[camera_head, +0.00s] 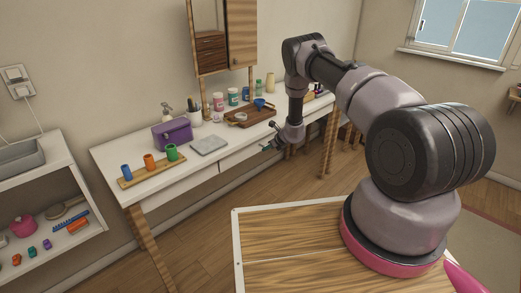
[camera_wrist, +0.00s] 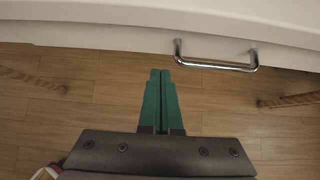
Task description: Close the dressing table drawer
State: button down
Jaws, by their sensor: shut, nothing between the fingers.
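The white dressing table (camera_head: 108,156) stands against the wall, with drawer fronts along its front side. In the wrist view a white drawer front (camera_wrist: 120,36) fills the top, with a chrome bar handle (camera_wrist: 215,66) on it. My gripper (camera_head: 264,149) is in front of the table in the head view. Its teal fingers show shut and empty in the wrist view (camera_wrist: 161,72), just left of the handle's left end. I cannot tell whether the fingertips touch the drawer front. How far the drawer stands open is unclear, as my arm covers part of the front.
On the table top are a purple box (camera_head: 172,135), a grey flat item (camera_head: 209,145), a wooden tray (camera_head: 247,117) and several small bottles. A white shelf (camera_head: 50,245) stands at left. Wooden floor (camera_head: 205,230) in front of the table is clear.

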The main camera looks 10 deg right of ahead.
jog(key=v, duration=0.9)
jog(key=a+r+n+y, duration=0.1)
jog(key=a+r+n, duration=0.15)
jog(key=r, duration=0.75)
jog(key=a+r+n+y, duration=0.1)
jog(key=r+n, duration=0.2)
jog(key=r, duration=0.8)
jog(key=s+a+r+n+g+y, duration=0.1)
jog(key=s+r+n, duration=0.3)
jog(key=r, duration=0.5)
jog(key=s+a+r+n, duration=0.1)
jog(key=s+r+n, duration=0.1)
jog(key=s+r, duration=0.45)
jog(key=s+d+r+n+g+h, duration=0.15)
jog(key=s+r+n, duration=0.55)
jog(key=s+r, duration=0.85)
jog(key=s+d+r+n+t+h, duration=0.1)
jog(key=s+d+n+h, duration=0.1)
jog(key=s, duration=0.6)
jog(key=s+d+r+n+t+h, duration=0.1)
jog(key=s+d+n, duration=0.3)
jog(key=s, duration=0.5)
jog(key=shift+d+h, duration=0.35)
jog(key=shift+h, duration=0.5)
jog(key=shift+s+t, duration=0.1)
jog(key=shift+t, duration=0.15)
